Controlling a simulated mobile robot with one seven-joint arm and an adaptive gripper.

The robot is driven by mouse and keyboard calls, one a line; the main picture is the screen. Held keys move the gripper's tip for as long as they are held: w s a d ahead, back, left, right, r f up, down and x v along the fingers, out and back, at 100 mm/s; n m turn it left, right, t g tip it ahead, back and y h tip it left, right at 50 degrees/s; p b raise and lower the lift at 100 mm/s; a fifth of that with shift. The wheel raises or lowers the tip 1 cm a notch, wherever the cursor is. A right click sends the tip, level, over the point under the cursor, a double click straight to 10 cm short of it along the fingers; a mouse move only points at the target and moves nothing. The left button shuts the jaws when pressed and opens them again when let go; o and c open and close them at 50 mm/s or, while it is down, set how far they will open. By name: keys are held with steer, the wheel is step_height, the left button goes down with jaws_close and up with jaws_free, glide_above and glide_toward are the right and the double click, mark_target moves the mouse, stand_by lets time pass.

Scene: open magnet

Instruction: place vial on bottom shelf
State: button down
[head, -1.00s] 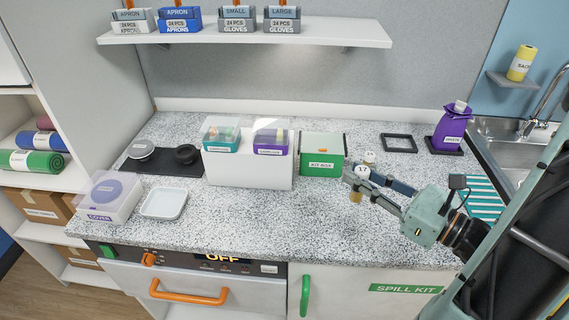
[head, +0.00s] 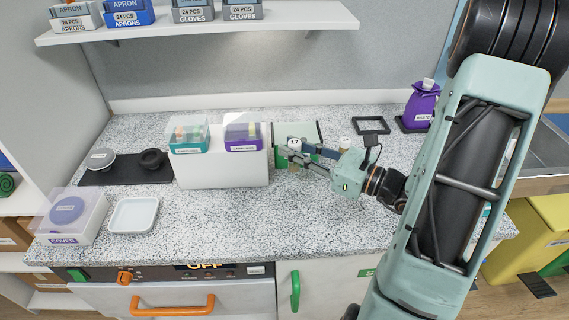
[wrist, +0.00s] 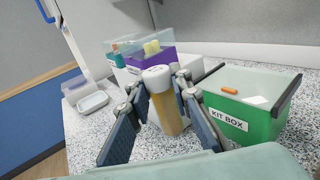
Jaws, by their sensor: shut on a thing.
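My gripper (head: 292,152) is shut on a vial (head: 294,145) with a white cap. In the wrist view the vial (wrist: 168,105) is upright between the fingers, with an amber body. In the head view it is in front of the green kit box, above the counter; the gripper partly hides it. A white shelf (head: 200,27) is on the wall, holding apron and glove boxes. A shelving unit (head: 18,258) stands at the left edge, mostly out of view. I cannot tell which is the bottom shelf.
A white riser (head: 222,170) carries a teal bin (head: 188,146) and a purple bin (head: 243,144). A white tray (head: 134,214) is on the left.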

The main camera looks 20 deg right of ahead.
steer(key=w+f, duration=0.2)
steer(key=f, duration=0.1)
steer(key=w+a+f, duration=0.1)
steer(key=w+f, duration=0.1)
steer(key=shift+f, duration=0.15)
steer(key=shift+w+f+b, duration=0.1)
steer(key=shift+f+b, duration=0.2)
steer(key=shift+f, duration=1.2)
steer(key=shift+f, duration=0.2)
steer(key=c, duration=2)
jaws_free()
steer(key=shift+c, duration=0.2)
steer(key=shift+r, duration=0.1)
